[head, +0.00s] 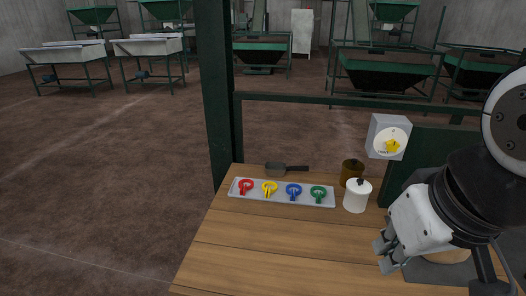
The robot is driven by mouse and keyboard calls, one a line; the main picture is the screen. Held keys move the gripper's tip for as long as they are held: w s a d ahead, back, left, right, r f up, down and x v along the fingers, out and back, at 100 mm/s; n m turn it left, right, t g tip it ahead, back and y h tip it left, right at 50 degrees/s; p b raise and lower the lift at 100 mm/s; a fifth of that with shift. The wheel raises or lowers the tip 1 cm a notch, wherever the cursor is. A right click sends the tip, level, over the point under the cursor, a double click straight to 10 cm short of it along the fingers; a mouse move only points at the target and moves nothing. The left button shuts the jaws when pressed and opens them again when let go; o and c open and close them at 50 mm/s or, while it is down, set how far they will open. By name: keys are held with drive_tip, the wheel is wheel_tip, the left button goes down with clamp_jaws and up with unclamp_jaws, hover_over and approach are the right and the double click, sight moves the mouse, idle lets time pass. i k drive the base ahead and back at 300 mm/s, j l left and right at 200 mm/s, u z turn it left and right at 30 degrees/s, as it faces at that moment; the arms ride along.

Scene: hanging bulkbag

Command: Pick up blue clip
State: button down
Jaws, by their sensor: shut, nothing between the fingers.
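The blue clip (293,191) lies on a light grey tray (328,203) on the wooden table. It is in a row between the yellow clip (269,188) and the green clip (318,193), with the red clip (245,186) at the left end. My gripper (385,256) is at the right, over the table, below and to the right of the tray. It is shut and empty, well apart from the blue clip. No part of the blue clip is covered by my arm.
A white lidded jar (357,196) and a brown jar (351,173) stand right of the tray. A dark scoop (277,169) lies behind it. A grey box with a yellow knob (389,138) and a green post (214,95) stand at the table's back. The front-left tabletop (270,245) is clear.

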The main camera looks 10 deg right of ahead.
sight(290, 185)
drive_tip(key=i+j+z, duration=0.15)
drive_tip(key=j, duration=0.25)
drive_tip(key=i+j+z, duration=0.2)
drive_tip(key=j, duration=0.2)
drive_tip(key=j+z, duration=0.15)
drive_tip(key=j, duration=0.25)
